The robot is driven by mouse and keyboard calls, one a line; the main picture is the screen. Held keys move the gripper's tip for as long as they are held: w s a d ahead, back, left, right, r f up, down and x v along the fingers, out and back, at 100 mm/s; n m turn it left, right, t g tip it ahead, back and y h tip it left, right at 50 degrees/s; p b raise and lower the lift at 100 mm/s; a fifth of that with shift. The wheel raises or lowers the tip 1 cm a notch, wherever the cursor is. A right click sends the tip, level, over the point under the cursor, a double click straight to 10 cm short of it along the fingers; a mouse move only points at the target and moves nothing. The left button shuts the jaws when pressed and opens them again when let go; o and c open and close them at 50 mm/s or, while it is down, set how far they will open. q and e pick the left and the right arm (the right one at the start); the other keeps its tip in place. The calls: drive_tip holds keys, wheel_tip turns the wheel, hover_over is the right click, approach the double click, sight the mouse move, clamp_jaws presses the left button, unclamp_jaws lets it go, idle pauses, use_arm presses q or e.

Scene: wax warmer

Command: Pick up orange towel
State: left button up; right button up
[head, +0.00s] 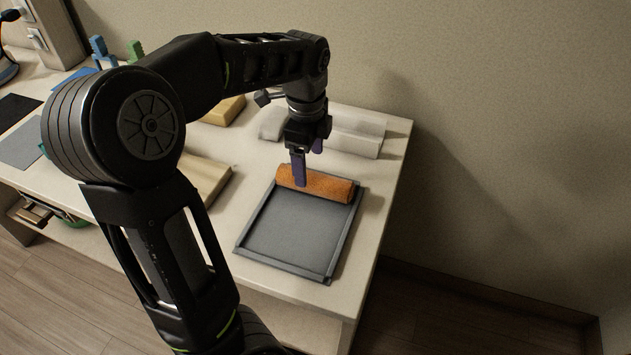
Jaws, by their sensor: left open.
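The orange towel (328,187) is rolled up and lies across the far end of a grey tray (333,262) on the white table. My left gripper (308,168) points down over the towel's left half, with its jaws open. One purple finger hangs in front of the towel, on its near side. The other finger shows behind it, near the far side and higher in the picture. I cannot tell whether either finger touches the towel. My right gripper is not in view.
Rolled white towels (357,134) lie behind the tray near the wall. A yellow block (223,110) and a beige block (206,180) lie to the left, partly hidden by my arm. The tray's near part is empty. The table's right edge is close to the tray.

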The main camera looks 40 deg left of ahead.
sight(310, 173)
use_arm(q)
wheel_tip(310, 173, down, 5)
drive_tip(key=shift+w+d+f+p, duration=0.1)
drive_tip(key=shift+p, duration=0.4)
drive_tip(key=shift+c, duration=0.4)
drive_tip(key=c, duration=1.4)
drive_tip(key=shift+c, duration=0.2)
wheel_tip(310, 173, up, 10)
drive_tip(key=shift+r+b, duration=0.1)
drive_tip(key=shift+b, duration=0.3)
